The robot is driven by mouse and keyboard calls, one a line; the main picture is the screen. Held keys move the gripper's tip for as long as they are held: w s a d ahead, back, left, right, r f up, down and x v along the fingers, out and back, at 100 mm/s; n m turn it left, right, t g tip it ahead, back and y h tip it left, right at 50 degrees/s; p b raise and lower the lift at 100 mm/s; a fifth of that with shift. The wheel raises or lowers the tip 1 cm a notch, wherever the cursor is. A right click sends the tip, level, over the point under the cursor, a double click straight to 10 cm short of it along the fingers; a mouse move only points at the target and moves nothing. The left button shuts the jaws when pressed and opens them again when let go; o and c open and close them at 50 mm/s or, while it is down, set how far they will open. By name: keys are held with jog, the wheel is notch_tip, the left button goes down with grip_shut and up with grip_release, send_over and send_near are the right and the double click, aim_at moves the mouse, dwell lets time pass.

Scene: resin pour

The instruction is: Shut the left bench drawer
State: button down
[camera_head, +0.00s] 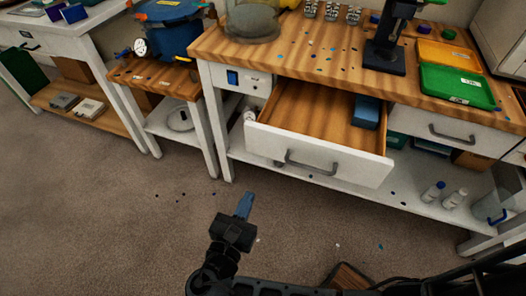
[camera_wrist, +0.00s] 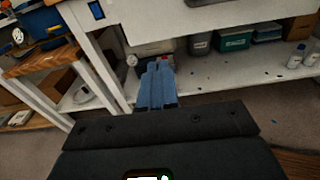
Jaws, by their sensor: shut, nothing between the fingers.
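The left bench drawer (camera_head: 315,155) is pulled out from the wooden-topped bench (camera_head: 310,55) in the head view. It has a white front, a grey bar handle (camera_head: 311,163) and a wooden inside. A blue box (camera_head: 366,112) lies inside it at the right. My gripper (camera_head: 245,204) is in front of the bench, to the lower left of the drawer and apart from it. Its blue fingers are shut and empty. In the wrist view the fingers (camera_wrist: 158,84) point towards the lower shelf; the drawer's inside and handle do not show there.
The right drawer (camera_head: 450,131) looks shut. A green tray (camera_head: 457,87) and a black stand (camera_head: 388,45) are on the bench top. White bottles (camera_head: 455,198) stand on the lower shelf. A smaller table (camera_head: 155,80) with a blue pot is at left. The floor before the bench is mostly clear.

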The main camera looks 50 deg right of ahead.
aim_at(267, 146)
jog(key=shift+h, duration=0.4)
jog(key=r+x, duration=0.1)
jog(key=x, duration=0.3)
jog(key=p+x, duration=0.1)
jog(key=x, duration=0.3)
jog(key=r+p+x, duration=0.1)
jog(key=x, duration=0.4)
jog(key=shift+w+r, duration=0.3)
jog(key=shift+w+d, duration=0.15)
jog(key=shift+d, duration=0.2)
jog(key=b+x, duration=0.5)
jog(key=x, duration=1.8)
jog(key=shift+d, duration=0.15)
jog(key=shift+w+d+b, duration=0.1)
jog(key=shift+d+b, duration=0.2)
jog(key=shift+d+r, duration=0.15)
jog(key=shift+r, duration=0.05)
jog(key=shift+d+r, duration=0.1)
